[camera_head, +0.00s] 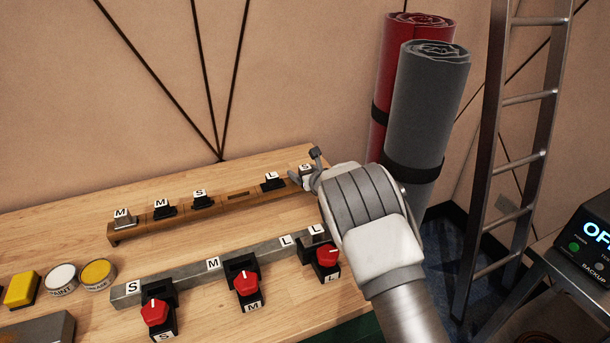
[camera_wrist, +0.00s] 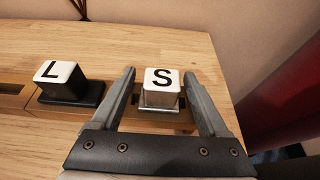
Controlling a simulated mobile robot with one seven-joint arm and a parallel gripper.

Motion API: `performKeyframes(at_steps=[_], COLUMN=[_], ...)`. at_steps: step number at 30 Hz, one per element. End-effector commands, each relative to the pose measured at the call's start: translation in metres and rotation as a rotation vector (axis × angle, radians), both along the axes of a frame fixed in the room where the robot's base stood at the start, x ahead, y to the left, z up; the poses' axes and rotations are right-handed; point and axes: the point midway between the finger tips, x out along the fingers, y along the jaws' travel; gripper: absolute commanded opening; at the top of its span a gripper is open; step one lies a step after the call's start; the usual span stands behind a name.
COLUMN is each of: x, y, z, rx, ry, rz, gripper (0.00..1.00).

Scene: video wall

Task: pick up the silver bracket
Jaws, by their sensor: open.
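A silver bracket (camera_wrist: 160,98) with a white top marked S sits at the right end of the wooden rail, between the fingers of my gripper (camera_wrist: 159,75) in the wrist view. The fingers are open, one on each side, with a small gap visible to the bracket. In the head view the S top (camera_head: 306,168) shows beside my gripper, which partly hides the bracket. Another grey-silver bracket (camera_head: 125,223), marked M, stands at the rail's left end.
Black brackets marked L (camera_head: 272,181), S (camera_head: 202,200) and M (camera_head: 164,210) stand on the wooden rail (camera_head: 235,205). A metal bar (camera_head: 190,276) with red-knobbed clamps (camera_head: 246,283) lies in front. Rolled mats (camera_head: 425,100) and a ladder (camera_head: 487,190) stand at right.

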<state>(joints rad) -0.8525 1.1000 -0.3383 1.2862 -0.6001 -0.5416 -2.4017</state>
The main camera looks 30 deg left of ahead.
Motion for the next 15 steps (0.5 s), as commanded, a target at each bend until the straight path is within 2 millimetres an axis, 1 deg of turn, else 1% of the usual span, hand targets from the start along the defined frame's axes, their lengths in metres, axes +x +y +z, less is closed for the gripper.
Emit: performKeyframes(at_steps=[1,6,15], x=[0.004,0.01,0.012], y=[0.003,0.012,0.014], z=[-0.002,-0.006,-0.008], rx=[0.0,0.001,0.0], ry=[0.0,0.0,0.0], rz=[-0.001,0.0,-0.001], gripper=[0.78,0.78,0.78])
